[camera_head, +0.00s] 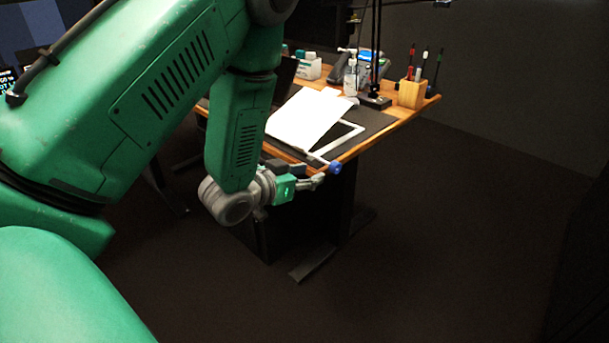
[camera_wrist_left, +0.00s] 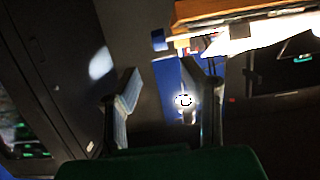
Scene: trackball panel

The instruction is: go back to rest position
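My left gripper (camera_head: 316,182) is at the front edge of the wooden desk (camera_head: 372,146), at the end of my green left arm. In the left wrist view its two fingers (camera_wrist_left: 162,76) stand apart, with nothing visibly clamped between them. A bright round glare shows beside the right finger in that view. A blue round-ended thing (camera_head: 336,168) is close to the fingertips at the desk edge; I cannot tell whether they touch. My right gripper is not in view.
White sheets (camera_head: 305,118) and a white-framed panel (camera_head: 341,138) lie on the dark desk mat. A wooden pen holder (camera_head: 411,94), a clear bottle (camera_head: 350,82) and a white box (camera_head: 309,68) stand farther back. The dark floor (camera_head: 450,240) right of the desk is clear.

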